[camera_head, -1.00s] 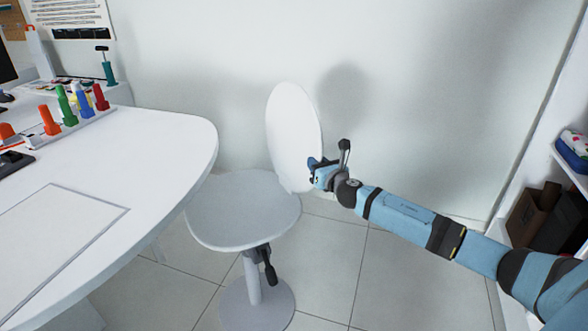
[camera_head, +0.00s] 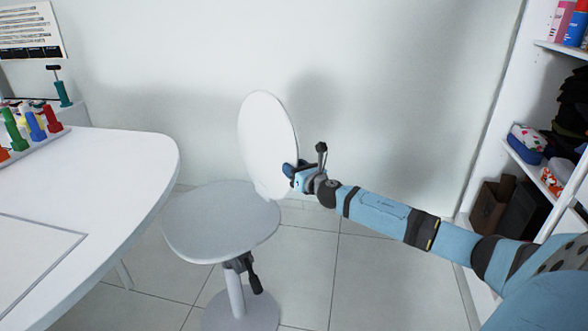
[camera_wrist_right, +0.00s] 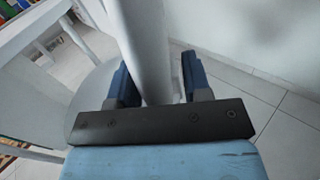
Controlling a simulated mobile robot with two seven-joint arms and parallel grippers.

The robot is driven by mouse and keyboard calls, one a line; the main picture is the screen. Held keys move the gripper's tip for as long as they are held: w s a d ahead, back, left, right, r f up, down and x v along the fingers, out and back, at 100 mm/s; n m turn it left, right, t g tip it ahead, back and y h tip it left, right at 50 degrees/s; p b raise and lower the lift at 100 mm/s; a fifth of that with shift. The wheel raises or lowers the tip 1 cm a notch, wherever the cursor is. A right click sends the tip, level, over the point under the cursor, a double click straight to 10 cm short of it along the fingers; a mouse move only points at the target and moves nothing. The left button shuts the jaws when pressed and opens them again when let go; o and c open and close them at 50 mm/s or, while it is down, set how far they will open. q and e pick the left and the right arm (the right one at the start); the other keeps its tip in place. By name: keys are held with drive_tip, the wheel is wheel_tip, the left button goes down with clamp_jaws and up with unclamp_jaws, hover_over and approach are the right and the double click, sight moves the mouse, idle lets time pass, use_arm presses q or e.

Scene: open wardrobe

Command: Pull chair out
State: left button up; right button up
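The chair has a white oval backrest (camera_head: 266,140), a round pale grey seat (camera_head: 220,222) and a single post on a round base. It stands upright at the right end of the white table (camera_head: 90,180), the seat's left side close to the table edge. My right gripper (camera_head: 291,174) is at the right edge of the backrest. My left gripper is not in view.
A white wall stands close behind the chair. At the right, an open wardrobe (camera_head: 500,150) holds boxes and bags on its shelves. Tiled floor (camera_head: 380,275) right of the chair is clear.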

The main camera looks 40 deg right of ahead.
drive_tip(key=shift+a, duration=0.1)
drive_tip(key=shift+s, duration=0.3)
use_arm(q)
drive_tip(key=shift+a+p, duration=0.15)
drive_tip(key=shift+p, duration=0.45)
use_arm(e)
drive_tip(key=s, duration=1.3)
drive_tip(key=shift+a, duration=0.4)
